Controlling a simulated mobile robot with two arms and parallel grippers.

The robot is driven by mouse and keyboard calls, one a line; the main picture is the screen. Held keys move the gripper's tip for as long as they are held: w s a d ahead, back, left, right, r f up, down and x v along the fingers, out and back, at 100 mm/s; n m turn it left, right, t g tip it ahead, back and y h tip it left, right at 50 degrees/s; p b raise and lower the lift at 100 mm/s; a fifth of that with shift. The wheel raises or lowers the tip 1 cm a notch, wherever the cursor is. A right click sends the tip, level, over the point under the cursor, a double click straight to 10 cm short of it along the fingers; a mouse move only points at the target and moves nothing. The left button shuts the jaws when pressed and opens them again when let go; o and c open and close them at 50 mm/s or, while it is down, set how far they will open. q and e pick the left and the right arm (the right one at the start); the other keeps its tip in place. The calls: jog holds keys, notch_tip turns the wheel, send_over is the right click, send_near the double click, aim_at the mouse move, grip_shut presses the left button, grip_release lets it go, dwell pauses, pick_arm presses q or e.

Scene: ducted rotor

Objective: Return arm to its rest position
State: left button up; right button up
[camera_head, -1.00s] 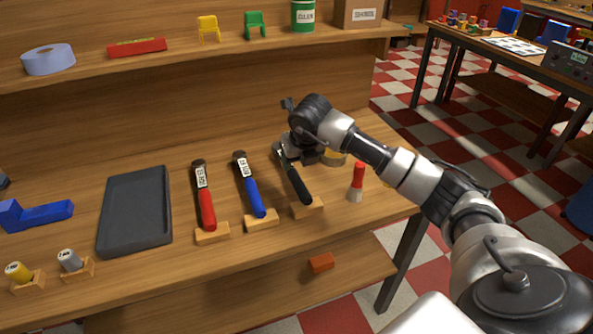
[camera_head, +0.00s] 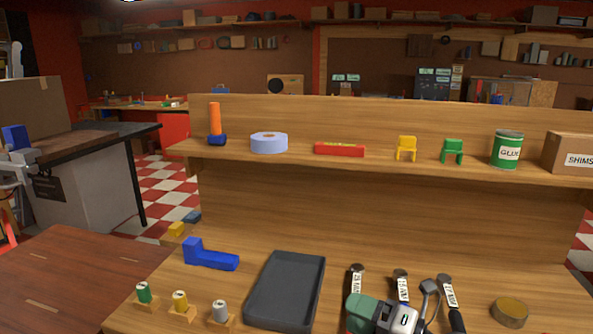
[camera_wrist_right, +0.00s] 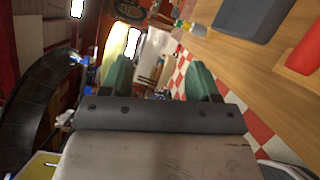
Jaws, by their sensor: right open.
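My right gripper (camera_head: 368,314) shows at the bottom edge of the head view, with green finger pads and grey and white parts. It is in front of the workbench and covers the lower parts of the labelled hand tools. In the right wrist view its two green fingers (camera_wrist_right: 160,74) stand wide apart with nothing between them.
The wooden bench (camera_head: 230,228) holds a dark tray (camera_head: 286,290), a blue bracket (camera_head: 210,256) and small cylinders in wooden holders. Labelled tools (camera_head: 450,300) stand close to the right gripper. The shelf carries blue tape (camera_head: 269,143) and a glue can (camera_head: 507,150).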

jog(key=s+d+r+m+t+h, duration=0.15)
jog(key=d+m+t+h, duration=0.35)
jog(key=m+t+h, duration=0.8)
jog(key=s+d+f+m+g+h, duration=0.25)
jog(key=f+m+g, duration=0.2)
jog(key=m, duration=0.35)
jog(key=s+d+f+m+g+h, duration=0.2)
jog(key=s+d+f+m+g, duration=0.15)
jog(key=f+m, duration=0.3)
jog(key=s+a+f+m+g+y, duration=0.1)
jog(key=s+f+m+g, duration=0.1)
jog(key=s+f+g, duration=0.6)
jog(key=s+a+f+m+g+y, duration=0.1)
jog(key=s+f+g+y, duration=0.15)
jog(key=s, duration=0.95)
notch_tip(320, 180, down, 25)
jog(key=g+h, duration=0.1)
jog(key=g, duration=0.1)
jog(key=s+d+f+g, duration=0.1)
jog(key=s+d+f, duration=0.2)
jog(key=s+f, duration=1.3)
jog(key=shift+d+f, duration=0.2)
jog(key=shift+f, duration=0.4)
